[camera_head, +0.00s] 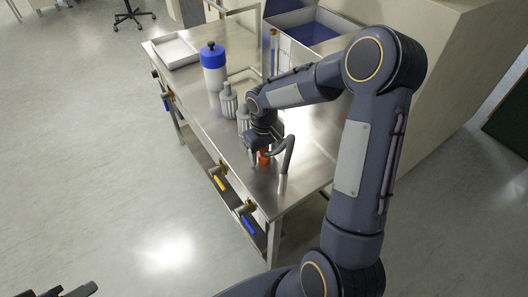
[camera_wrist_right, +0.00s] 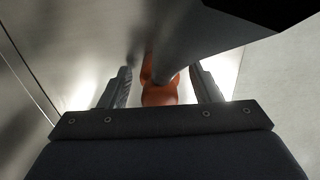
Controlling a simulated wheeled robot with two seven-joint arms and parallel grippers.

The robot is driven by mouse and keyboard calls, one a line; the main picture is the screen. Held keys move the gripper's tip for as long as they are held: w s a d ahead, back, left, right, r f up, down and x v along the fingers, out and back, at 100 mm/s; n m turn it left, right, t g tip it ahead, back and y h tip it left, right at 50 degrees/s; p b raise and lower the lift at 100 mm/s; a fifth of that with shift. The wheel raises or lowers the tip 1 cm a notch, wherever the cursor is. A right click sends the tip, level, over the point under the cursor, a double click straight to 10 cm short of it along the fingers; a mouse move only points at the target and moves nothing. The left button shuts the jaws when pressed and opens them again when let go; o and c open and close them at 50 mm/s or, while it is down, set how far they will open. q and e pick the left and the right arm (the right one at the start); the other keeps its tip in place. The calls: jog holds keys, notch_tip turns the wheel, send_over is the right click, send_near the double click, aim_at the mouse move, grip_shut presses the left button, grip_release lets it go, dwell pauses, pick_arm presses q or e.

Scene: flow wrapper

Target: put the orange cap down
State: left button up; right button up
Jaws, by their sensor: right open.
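The orange cap (camera_head: 264,161) is on the steel table, near its front right part. In the right wrist view the orange cap (camera_wrist_right: 160,96) sits between the two fingers, with gaps on both sides. My right gripper (camera_head: 262,158) is low over the table at the cap; its fingers (camera_wrist_right: 160,76) are apart and not closed on it. A grey curved pipe crosses in front of part of the cap in the wrist view. My left gripper (camera_head: 66,291) shows only as dark tips at the bottom left corner, far from the cap.
A curved metal pipe (camera_head: 286,165) rises beside the gripper. Grey bottles (camera_head: 228,103), a blue-topped white container (camera_head: 213,68) and a white tray (camera_head: 174,51) stand further back. A blue-lined bin (camera_head: 312,32) is behind. Valves with coloured handles (camera_head: 220,182) stick out at the front edge.

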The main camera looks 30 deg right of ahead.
notch_tip(320, 180, up, 12)
jog(key=shift+r, duration=0.1)
jog(key=s+a+r+m+t+y, duration=0.1)
jog(key=s+a+r+t+y, duration=0.1)
jog(key=s, duration=0.9)
jog(key=s+a+r+m+t+y, duration=0.1)
jog(key=s+a+t, duration=0.2)
jog(key=s, duration=0.8)
jog(key=shift+a+r+m+t+y, duration=0.3)
jog(key=shift+a+r+m+y, duration=0.1)
jog(key=shift+a, duration=0.75)
